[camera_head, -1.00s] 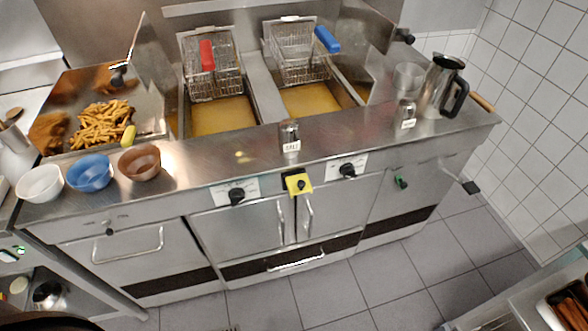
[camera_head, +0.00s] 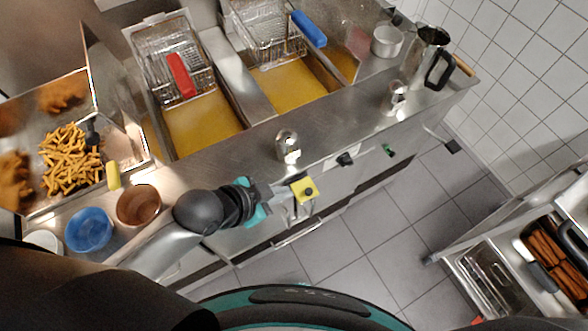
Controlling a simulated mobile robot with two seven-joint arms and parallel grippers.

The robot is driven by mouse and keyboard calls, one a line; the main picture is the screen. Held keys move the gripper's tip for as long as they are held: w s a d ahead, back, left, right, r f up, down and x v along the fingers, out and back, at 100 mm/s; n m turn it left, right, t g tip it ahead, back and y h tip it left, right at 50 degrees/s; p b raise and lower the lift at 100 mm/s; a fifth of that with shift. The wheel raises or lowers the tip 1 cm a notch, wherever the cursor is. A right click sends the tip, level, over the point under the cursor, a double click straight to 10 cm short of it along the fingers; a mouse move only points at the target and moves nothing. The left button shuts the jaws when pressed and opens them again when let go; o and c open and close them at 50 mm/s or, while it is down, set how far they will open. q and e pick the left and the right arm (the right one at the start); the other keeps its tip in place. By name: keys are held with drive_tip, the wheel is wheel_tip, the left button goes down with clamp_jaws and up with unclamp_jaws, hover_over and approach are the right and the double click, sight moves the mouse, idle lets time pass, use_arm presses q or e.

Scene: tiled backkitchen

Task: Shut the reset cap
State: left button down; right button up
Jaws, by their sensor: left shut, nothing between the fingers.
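The flap may be the reset cap, but at this size I cannot tell for sure. My left gripper (camera_head: 277,190) reaches in from the left over the front edge of the counter. It is shut and empty, with its tips just left of the yellow plate, well to the left of the flap. My right gripper is not in view.
On the counter stand a shaker (camera_head: 288,147), a brown bowl (camera_head: 139,205), a blue bowl (camera_head: 89,230) and a metal jug (camera_head: 428,58). Hot-oil baskets (camera_head: 172,70) lie behind. The tiled floor (camera_head: 375,225) in front is clear; another counter (camera_head: 490,280) stands at lower right.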

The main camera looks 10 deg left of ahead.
use_arm(q)
drive_tip(key=r, duration=0.1)
drive_tip(key=b, duration=0.1)
hover_over(307, 189)
drive_tip(key=s, duration=0.2)
wheel_tip(307, 189, down, 7)
wheel_tip(307, 189, down, 2)
drive_tip(key=shift+f+b, duration=0.2)
drive_tip(key=shift+b, duration=0.1)
drive_tip(key=shift+a+f, duration=0.2)
drive_tip(key=shift+f, duration=0.5)
drive_tip(key=shift+w+f, duration=0.1)
drive_tip(key=shift+f, duration=0.05)
